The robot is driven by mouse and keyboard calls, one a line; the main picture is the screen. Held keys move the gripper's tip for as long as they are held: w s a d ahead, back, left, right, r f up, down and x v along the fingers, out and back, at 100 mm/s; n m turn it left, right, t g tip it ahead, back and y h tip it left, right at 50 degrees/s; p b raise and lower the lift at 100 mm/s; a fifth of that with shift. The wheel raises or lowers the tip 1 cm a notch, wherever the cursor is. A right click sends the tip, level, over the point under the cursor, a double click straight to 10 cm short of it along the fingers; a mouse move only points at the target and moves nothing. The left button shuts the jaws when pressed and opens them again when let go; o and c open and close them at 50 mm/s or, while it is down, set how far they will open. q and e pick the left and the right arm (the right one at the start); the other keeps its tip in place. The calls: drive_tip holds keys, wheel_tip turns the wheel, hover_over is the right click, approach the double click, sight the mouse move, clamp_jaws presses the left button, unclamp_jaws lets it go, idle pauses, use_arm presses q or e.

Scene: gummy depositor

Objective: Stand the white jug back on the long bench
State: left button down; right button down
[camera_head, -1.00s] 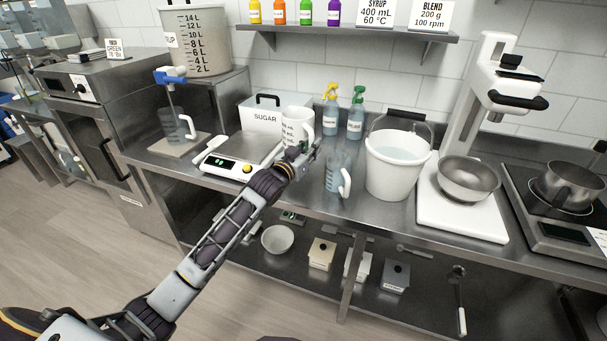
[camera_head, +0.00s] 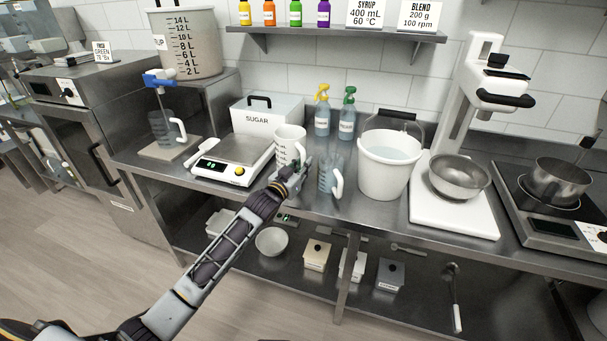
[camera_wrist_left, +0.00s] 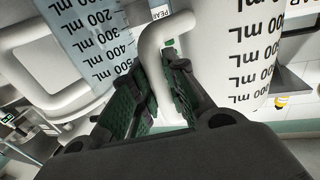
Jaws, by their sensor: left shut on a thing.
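The white jug (camera_head: 289,143) is upright over the long bench (camera_head: 372,203), between the scale and the clear blue-tinted jug. My left gripper (camera_head: 298,172) is at its handle side. In the left wrist view the white jug (camera_wrist_left: 232,55) shows black mL markings, and its handle passes between the fingers of my left gripper (camera_wrist_left: 162,95), which is shut on it. The jug's base is partly hidden by the gripper, so I cannot tell whether it touches the bench. My right gripper is not in view.
The clear jug (camera_head: 327,175) stands close to the right of my gripper. The scale (camera_head: 232,172) and sugar box (camera_head: 268,112) are at left and behind. Two spray bottles (camera_head: 346,120) stand behind, and a white bucket (camera_head: 387,172) stands to the right.

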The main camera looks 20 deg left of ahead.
use_arm(q)
drive_tip(key=shift+f, duration=1.7)
drive_tip(key=c, duration=1.4)
unclamp_jaws()
drive_tip(key=shift+v, duration=6)
